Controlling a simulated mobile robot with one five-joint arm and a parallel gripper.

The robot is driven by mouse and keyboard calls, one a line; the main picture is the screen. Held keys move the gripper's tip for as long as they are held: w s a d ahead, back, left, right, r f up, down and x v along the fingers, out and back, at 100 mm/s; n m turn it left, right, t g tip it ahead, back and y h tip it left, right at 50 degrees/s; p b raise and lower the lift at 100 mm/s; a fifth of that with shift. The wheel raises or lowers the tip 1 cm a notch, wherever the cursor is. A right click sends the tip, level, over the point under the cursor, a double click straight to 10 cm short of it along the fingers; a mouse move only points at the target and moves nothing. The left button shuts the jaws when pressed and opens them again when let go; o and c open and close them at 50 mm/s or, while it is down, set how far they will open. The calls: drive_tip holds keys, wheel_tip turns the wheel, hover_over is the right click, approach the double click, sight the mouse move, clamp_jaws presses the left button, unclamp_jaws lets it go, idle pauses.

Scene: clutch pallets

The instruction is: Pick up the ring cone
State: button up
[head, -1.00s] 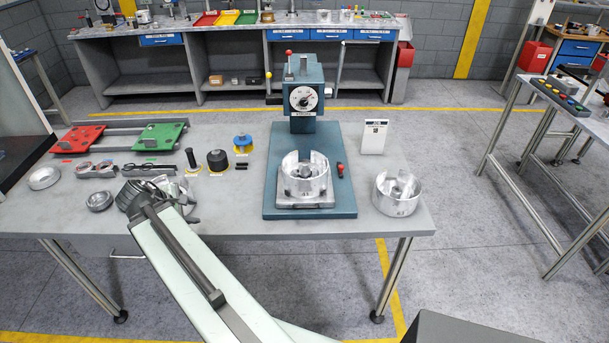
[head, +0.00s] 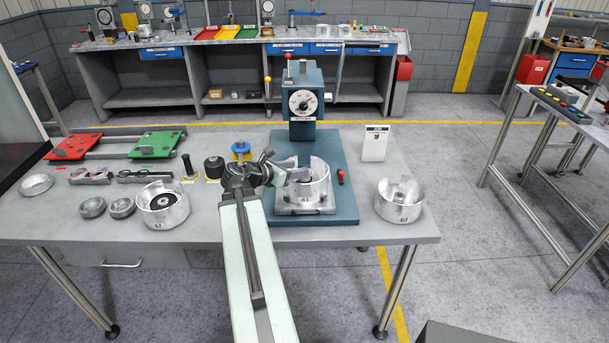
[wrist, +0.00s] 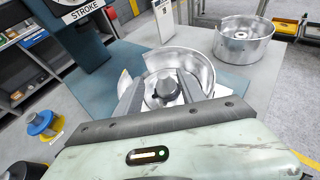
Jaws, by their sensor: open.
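No part is labelled ring cone. A black, rounded, tapered piece (head: 213,166) on the table, left of the press, may be it; I cannot be sure. My gripper (head: 277,168) is open at the left side of the cut-away metal drum (head: 318,187) on the press. In the wrist view the open gripper (wrist: 160,97) points at this drum (wrist: 202,68). A grey conical hub (wrist: 164,87) shows inside the drum, between the fingers. I cannot tell whether the fingers touch anything. My arm and gripper hide part of the drum's left side.
The press (head: 306,103) rises behind the drum. Another drum (head: 399,203) stands right, and one (head: 162,207) left. A blue knob piece (head: 241,149) is behind my gripper. Metal rings (head: 93,207) and red (head: 74,146) and green (head: 156,143) pallets lie left.

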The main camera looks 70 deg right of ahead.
drive_tip(key=x, duration=0.2)
drive_tip(key=b+x, duration=0.1)
drive_tip(key=x, duration=0.1)
drive_tip(key=shift+s+d+f+b, duration=0.15)
drive_tip(key=shift+s+f+b, duration=0.1)
drive_tip(key=shift+f+b, duration=0.1)
drive_tip(key=shift+r, duration=0.1)
clamp_jaws()
wheel_tip(320, 180, up, 10)
drive_tip(key=p, duration=1)
drive_tip(key=shift+r, duration=0.1)
